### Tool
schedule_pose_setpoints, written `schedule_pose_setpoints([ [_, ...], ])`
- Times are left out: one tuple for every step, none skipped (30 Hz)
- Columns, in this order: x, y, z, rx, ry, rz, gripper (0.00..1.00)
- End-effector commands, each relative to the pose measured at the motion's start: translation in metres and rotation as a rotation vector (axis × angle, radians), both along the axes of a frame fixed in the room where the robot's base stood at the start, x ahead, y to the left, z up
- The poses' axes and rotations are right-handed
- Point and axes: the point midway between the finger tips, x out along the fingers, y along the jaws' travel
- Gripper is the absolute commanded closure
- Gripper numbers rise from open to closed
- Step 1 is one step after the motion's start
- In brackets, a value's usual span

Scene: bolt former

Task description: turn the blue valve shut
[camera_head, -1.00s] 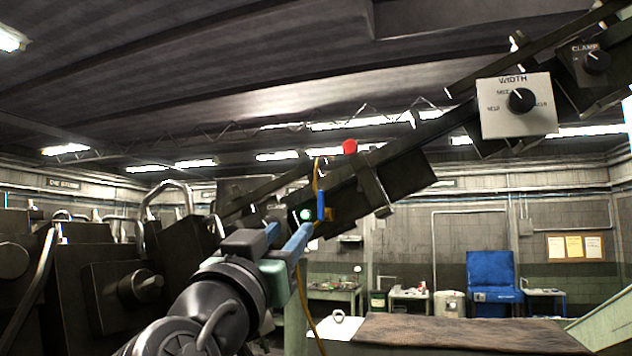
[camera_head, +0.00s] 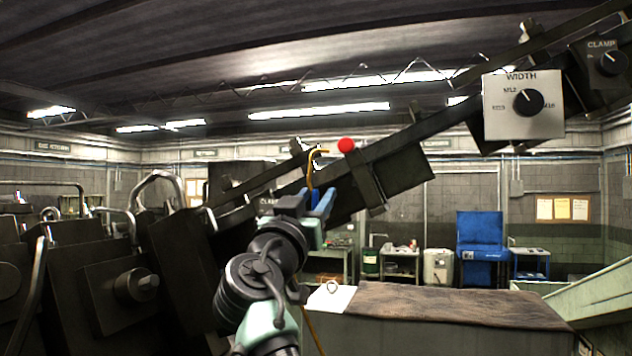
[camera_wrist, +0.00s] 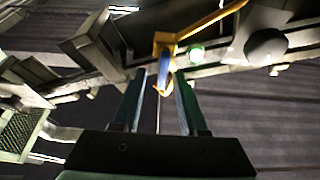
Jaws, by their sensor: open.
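The blue valve handle (camera_wrist: 163,66) shows in the wrist view, hanging below a yellow fitting (camera_wrist: 166,42). It appears between the two fingertips of my gripper (camera_wrist: 159,76), with a gap on both sides. I cannot tell how deep it sits between them. My gripper is open and empty. In the head view my gripper (camera_head: 318,198) points up at the dark sloping rail, and its fingers cover most of the valve. Only a yellow pipe (camera_head: 310,166) shows clearly above them.
A green lamp (camera_wrist: 196,54) and a dark round knob (camera_wrist: 266,46) sit right of the valve in the wrist view. A red ball (camera_head: 346,145) and the WIDTH dial (camera_head: 528,102) are up the rail (camera_head: 400,145). Dark machine blocks (camera_head: 110,270) stand left.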

Motion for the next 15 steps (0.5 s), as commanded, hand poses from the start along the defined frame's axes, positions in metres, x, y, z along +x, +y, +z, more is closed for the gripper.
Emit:
schedule_pose_setpoints([
  [0.003, -0.0007, 0.0028, -0.001, 0.002, -0.001, 0.57],
  [0.0041, -0.0008, 0.003, -0.002, 0.001, 0.0, 0.57],
  [0.0053, -0.0011, 0.0032, -0.002, 0.001, 0.001, 0.57],
  [0.0061, -0.0013, 0.0031, -0.002, 0.001, 0.001, 0.57],
  [0.0066, -0.0015, 0.0031, -0.002, 0.001, 0.001, 0.57],
  [0.0069, -0.0017, 0.0029, -0.002, 0.001, 0.001, 0.57],
  [0.0071, -0.0018, 0.0028, -0.002, 0.001, 0.001, 0.57],
  [0.0071, -0.0018, 0.0027, -0.002, 0.0, 0.001, 0.57],
  [0.0071, -0.0018, 0.0026, -0.002, 0.0, 0.001, 0.57],
  [0.007, -0.0017, 0.0025, -0.002, 0.0, 0.001, 0.57],
  [0.007, -0.0018, 0.0024, -0.002, 0.0, 0.001, 0.57],
  [0.0069, -0.0018, 0.0025, -0.002, -0.001, 0.001, 0.57],
  [0.0069, -0.0018, 0.0025, -0.001, 0.0, 0.001, 0.57],
  [0.0069, -0.0018, 0.0025, -0.001, 0.0, 0.001, 0.63],
  [0.0069, -0.0018, 0.0025, -0.001, 0.0, 0.001, 0.7],
])
